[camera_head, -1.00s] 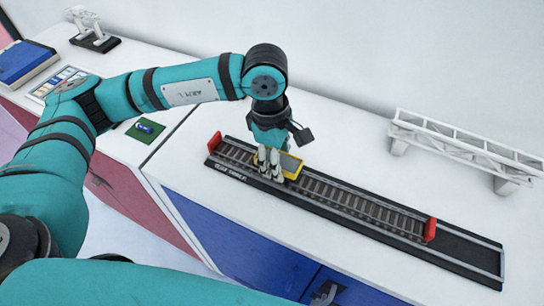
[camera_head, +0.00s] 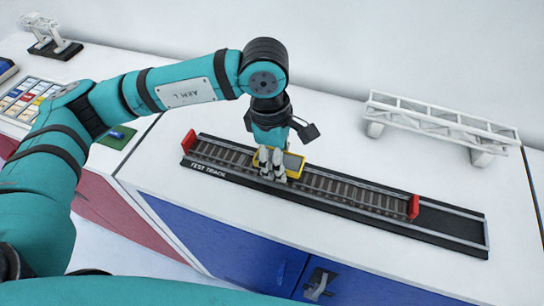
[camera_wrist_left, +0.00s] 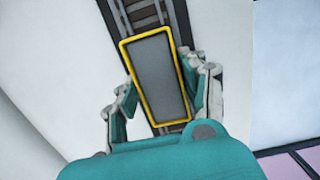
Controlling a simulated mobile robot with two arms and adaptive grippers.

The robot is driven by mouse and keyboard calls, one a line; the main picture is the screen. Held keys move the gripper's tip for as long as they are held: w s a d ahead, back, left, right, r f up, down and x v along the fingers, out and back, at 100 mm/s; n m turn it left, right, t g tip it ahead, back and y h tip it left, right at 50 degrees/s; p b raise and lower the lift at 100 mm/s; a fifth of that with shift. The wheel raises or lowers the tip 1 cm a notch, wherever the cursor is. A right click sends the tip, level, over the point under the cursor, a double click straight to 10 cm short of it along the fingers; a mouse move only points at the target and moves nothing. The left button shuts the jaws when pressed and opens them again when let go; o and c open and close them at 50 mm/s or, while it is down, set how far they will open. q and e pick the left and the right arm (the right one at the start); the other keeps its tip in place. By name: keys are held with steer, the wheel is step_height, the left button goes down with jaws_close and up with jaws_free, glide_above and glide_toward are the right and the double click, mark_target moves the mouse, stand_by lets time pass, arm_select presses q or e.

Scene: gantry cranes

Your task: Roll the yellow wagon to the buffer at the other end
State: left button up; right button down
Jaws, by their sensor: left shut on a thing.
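The yellow wagon (camera_head: 294,163), a yellow-rimmed tray with a grey bed, stands on the dark rails of the test track (camera_head: 340,188), a little left of its middle. My left gripper (camera_head: 271,172) points down and is shut on the wagon. In the left wrist view, its fingers lie along both long sides of the wagon (camera_wrist_left: 157,75). The fingers hide part of the wagon's near side. My right gripper is out of view.
The rails between wagon and right buffer are clear. A white gantry model (camera_head: 440,125) stands behind the track on the white counter (camera_head: 330,125). A green pad (camera_head: 112,137) and a keypad panel (camera_head: 25,100) lie at the left.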

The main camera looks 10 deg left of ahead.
mark_target(302, 166)
arm_select(q)
steer(key=shift+s+d+f+b, duration=0.15)
steer(key=shift+d+b, duration=0.1)
steer(key=shift+d, duration=0.55)
steer(key=shift+s+d+f+b, duration=0.15)
steer(key=shift+d+b, duration=0.15)
steer(key=shift+d, duration=0.45)
steer(key=shift+s+d+b, duration=0.15)
steer(key=shift+d+b, duration=0.1)
steer(key=shift+d, duration=0.55)
steer(key=shift+d, duration=0.1)
